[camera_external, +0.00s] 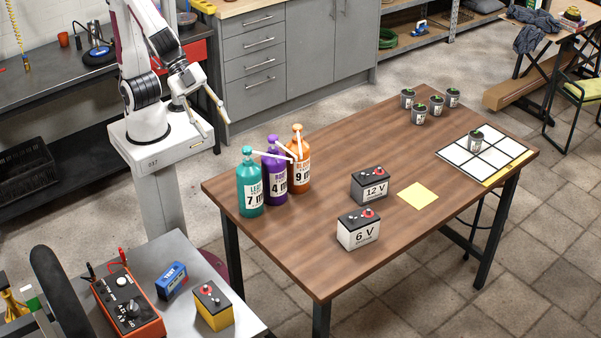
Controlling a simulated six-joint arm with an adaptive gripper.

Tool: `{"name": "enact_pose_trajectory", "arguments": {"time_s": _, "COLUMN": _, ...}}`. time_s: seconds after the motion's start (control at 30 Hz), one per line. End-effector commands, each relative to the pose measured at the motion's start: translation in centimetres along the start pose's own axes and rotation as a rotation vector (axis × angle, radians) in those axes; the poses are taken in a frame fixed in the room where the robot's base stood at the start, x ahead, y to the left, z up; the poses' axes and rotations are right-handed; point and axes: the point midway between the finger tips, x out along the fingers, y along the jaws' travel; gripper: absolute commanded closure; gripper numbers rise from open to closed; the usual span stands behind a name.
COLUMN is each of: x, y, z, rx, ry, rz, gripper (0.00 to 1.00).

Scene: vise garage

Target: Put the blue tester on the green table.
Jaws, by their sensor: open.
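A small blue box with a white label (172,281), which looks like the blue tester, sits on the grey metal table (215,275) at the lower left. It stands between an orange device with a dial and leads (127,300) and a yellow battery (213,305). My gripper (215,128) is open and empty, pointing down in the air at the upper left, well away from the blue box. I see no clearly green table; the large table (330,245) has a brown wood top.
On the wood table stand three bottles (273,172), a 12 V battery (369,186), a 6 V battery (358,229), a yellow note (418,195), several small pots (418,114) and a white grid board (500,153). The wood table's front right area is clear.

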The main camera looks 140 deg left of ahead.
Motion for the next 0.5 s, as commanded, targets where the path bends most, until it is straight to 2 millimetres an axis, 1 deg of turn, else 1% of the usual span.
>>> {"name": "enact_pose_trajectory", "arguments": {"time_s": 0.03, "x": -1.2, "y": 0.0, "z": 0.7, "rx": -0.021, "ry": -0.011, "rz": -0.001, "gripper": 0.57}}
{"name": "enact_pose_trajectory", "arguments": {"time_s": 0.27, "x": -5.5, "y": 0.9, "z": 4.8, "rx": -0.114, "ry": -0.09, "rz": 0.019, "gripper": 0.57}}
{"name": "enact_pose_trajectory", "arguments": {"time_s": 0.5, "x": -9.7, "y": 3.0, "z": 9.2, "rx": -0.198, "ry": -0.167, "rz": 0.074, "gripper": 0.57}}
